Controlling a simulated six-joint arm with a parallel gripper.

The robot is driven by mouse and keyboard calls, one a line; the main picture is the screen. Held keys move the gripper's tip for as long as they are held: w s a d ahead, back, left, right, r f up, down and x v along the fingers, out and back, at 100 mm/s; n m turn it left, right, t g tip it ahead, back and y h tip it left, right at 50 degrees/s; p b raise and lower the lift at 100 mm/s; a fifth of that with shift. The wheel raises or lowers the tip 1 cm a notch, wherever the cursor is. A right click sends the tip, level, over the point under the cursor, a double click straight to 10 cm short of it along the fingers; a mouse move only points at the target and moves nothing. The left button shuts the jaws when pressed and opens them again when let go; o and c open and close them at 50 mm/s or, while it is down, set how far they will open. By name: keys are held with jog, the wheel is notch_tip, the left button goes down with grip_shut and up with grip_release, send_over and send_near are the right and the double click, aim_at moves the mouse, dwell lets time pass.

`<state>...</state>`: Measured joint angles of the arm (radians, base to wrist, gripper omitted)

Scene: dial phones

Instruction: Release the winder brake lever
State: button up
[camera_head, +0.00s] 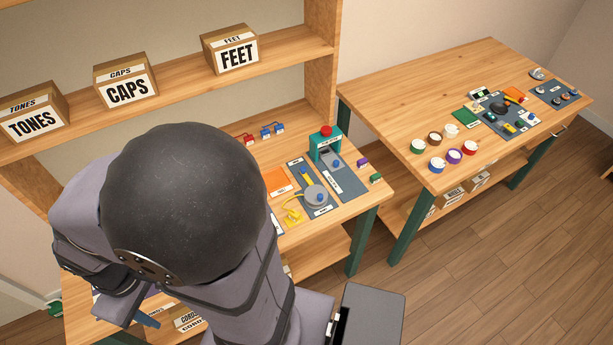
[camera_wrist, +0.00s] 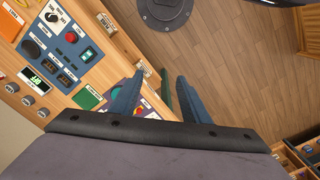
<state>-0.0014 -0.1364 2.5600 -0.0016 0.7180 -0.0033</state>
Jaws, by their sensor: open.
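A grey round device (camera_head: 316,195) with a blue knob, possibly the winder, sits on a dark mat on the near workbench in the head view, with yellow cord beside it. I cannot make out which part is the brake lever. My gripper (camera_wrist: 160,98) is open and empty in the wrist view, its two blue fingers apart above the floor beside a bench edge. In the head view only a blue fingertip shows low at the left. My arm hides much of the near bench.
A teal press (camera_head: 325,143) with a red top stands behind the grey device. A blue-and-white panel (camera_wrist: 62,42) with dial and red button lies on the bench in the wrist view. A shelf (camera_head: 170,90) with labelled boxes rises behind. A second bench (camera_head: 400,95) stands right.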

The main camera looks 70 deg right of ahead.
jog(key=shift+w+f, duration=0.15)
jog(key=shift+w, duration=0.15)
grip_shut()
jog(key=w+d+f+m+t+b, duration=0.2)
jog(key=w+d+f+m, duration=0.1)
jog(key=w+d+m, duration=0.4)
jog(key=w+d+f+m+t+b, duration=0.25)
jog(key=w+d+m, duration=0.3)
jog(key=d, duration=0.45)
jog(key=s+d+f+m+h+b, duration=0.1)
jog(key=d+f+m+h, duration=0.15)
jog(key=d, duration=0.55)
jog(key=s+d+f+m+h+b, duration=0.1)
jog(key=s+d+m+h, duration=0.15)
jog(key=d, duration=0.55)
jog(key=s+d+f+m+g+h+b, duration=0.1)
jog(key=s+d+f+m+g, duration=0.1)
jog(key=s+d+m, duration=0.3)
jog(key=s+d+f+m+g+h+b, duration=0.1)
jog(key=s+d+f+m+g, duration=0.2)
jog(key=s+d, duration=0.9)
jog(key=shift+s+f+m+g, duration=0.35)
jog(key=shift+s+f+m, duration=0.1)
jog(key=shift+s+m, duration=1.4)
jog(key=shift+s, duration=0.1)
